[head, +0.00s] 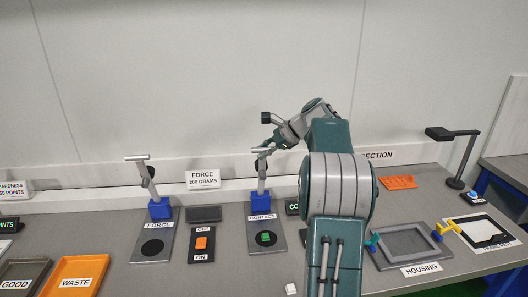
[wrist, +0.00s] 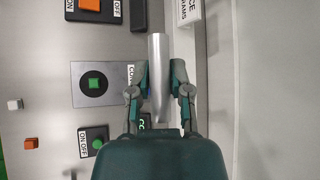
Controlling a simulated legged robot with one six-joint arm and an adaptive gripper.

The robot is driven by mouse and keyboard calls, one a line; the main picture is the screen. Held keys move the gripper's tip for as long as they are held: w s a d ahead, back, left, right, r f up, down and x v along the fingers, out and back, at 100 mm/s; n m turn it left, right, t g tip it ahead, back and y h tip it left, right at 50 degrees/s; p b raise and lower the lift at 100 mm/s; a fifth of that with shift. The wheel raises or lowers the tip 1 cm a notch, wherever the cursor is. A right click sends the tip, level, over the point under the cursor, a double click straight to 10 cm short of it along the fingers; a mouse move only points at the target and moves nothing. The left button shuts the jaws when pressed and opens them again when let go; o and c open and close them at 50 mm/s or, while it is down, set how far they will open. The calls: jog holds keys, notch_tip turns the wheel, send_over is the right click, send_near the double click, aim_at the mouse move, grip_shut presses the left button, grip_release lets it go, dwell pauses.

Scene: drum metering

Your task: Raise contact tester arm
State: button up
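The contact tester (head: 268,235) has a grey base plate, a blue block (head: 260,196) and a hinged arm topped by a silver bar handle (head: 259,151). A green button-like part (head: 266,238) sits on its dark round pad, also seen in the wrist view (wrist: 95,83). My gripper (head: 268,148) is at the handle, above the blue block. In the wrist view, the silver handle (wrist: 159,55) lies between the two fingers of my gripper (wrist: 160,78), with hardly any gap on either side. My gripper appears shut on it. The handle's lower end is partly hidden by my gripper.
The force tester (head: 154,235) stands to the left with its arm up. An orange switch (head: 201,243) lies between the testers. An orange waste tray (head: 76,275) is at far left. A grey housing fixture (head: 408,243) and a black lamp-like stand (head: 460,160) are at right.

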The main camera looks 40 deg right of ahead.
jog(key=shift+o, duration=1.2)
jog(key=v, duration=1.1)
jog(key=shift+s+d+r, duration=0.15)
jog(key=shift+s+d, duration=0.05)
jog(key=shift+d, duration=0.15)
